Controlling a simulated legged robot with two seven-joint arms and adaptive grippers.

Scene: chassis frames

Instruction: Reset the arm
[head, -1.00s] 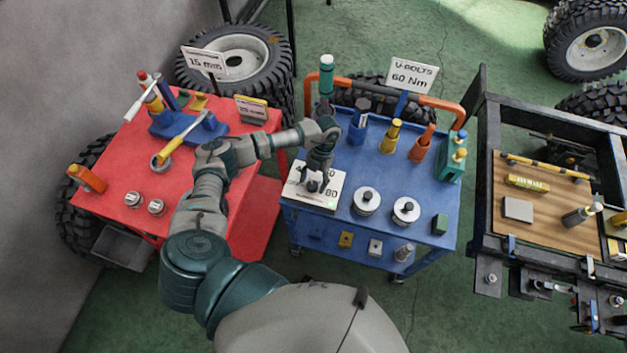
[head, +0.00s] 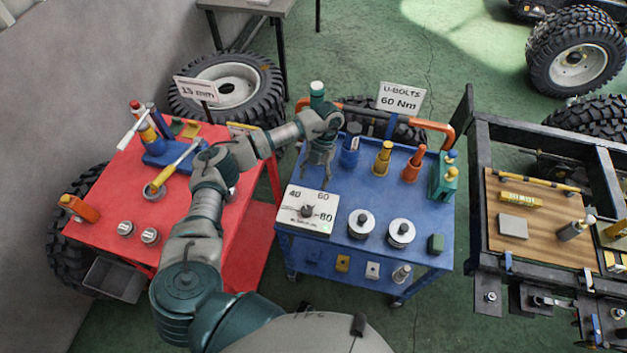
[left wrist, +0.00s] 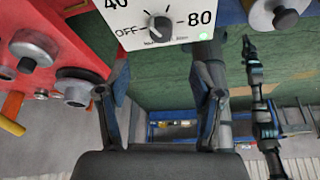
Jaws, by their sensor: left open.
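My left gripper (head: 319,180) is open and empty above the blue cart, just behind the white dial box (head: 325,223). In the left wrist view its two fingers (left wrist: 160,92) are spread apart with nothing between them. The dial box is marked 40, 60 and 80, with a dark knob (head: 307,211) in its middle. The left wrist view shows the knob (left wrist: 160,28) beyond the fingertips, apart from them, beside an OFF mark and a lit green lamp (left wrist: 208,95).
The blue cart (head: 420,253) also holds two round silver pieces (head: 361,224), coloured tools and an orange handle rail (head: 440,128). A red cart (head: 95,227) with tools stands left, under my arm. A dark frame (head: 478,190) with a wooden board stands right.

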